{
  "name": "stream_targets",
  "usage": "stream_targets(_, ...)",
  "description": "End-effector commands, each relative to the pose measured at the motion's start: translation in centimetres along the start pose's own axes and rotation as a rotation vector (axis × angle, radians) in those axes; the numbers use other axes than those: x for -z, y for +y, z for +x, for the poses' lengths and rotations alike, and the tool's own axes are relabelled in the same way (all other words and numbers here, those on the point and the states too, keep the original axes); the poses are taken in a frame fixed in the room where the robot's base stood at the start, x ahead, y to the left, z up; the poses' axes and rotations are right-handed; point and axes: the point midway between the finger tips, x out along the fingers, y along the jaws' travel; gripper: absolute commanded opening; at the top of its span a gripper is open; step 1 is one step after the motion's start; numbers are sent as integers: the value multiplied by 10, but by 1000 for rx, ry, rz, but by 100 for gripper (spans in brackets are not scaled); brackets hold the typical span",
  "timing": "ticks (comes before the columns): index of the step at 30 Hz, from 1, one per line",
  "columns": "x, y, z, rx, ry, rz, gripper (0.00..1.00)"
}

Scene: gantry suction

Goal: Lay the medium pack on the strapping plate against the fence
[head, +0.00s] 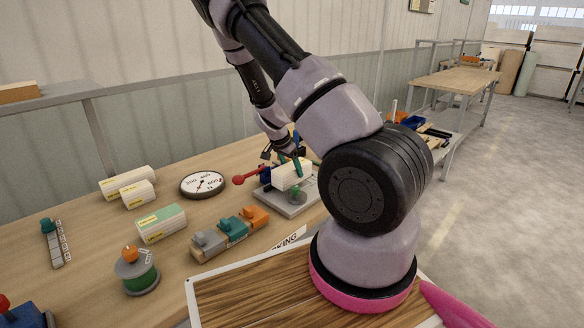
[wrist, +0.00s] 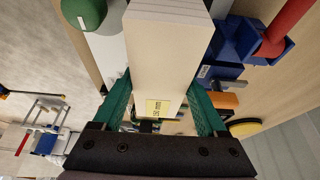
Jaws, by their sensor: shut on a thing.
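A cream pack (head: 291,175) is between the teal fingers of my gripper (head: 291,164) at the strapping plate (head: 290,208). In the wrist view the pack (wrist: 167,50) has a yellow label and stretches away between the two fingers (wrist: 160,108), which are shut on it. The grey plate (wrist: 106,47) shows beside and behind the pack. A green knob (head: 297,192) stands at the plate's near side. I cannot tell whether the pack touches the plate or the fence; my arm and the pack hide part of the plate.
A red-handled lever (head: 246,178) is left of the plate. Several other packs (head: 162,222) lie further left.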

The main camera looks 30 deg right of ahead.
Motion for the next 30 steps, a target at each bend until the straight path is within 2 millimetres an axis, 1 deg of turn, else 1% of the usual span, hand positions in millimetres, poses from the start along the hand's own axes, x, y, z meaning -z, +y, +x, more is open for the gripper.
stream_targets(26, -8, 0, 20, 1, 1, -1, 0)
stream_targets(27, -8, 0, 20, 1, 1, -1, 86)
stream_targets(28, -8, 0, 20, 1, 1, 0, 98)
stream_targets(29, -8, 0, 20, 1, 1, 0, 100)
stream_targets(30, -8, 0, 20, 1, 1, 0, 100)
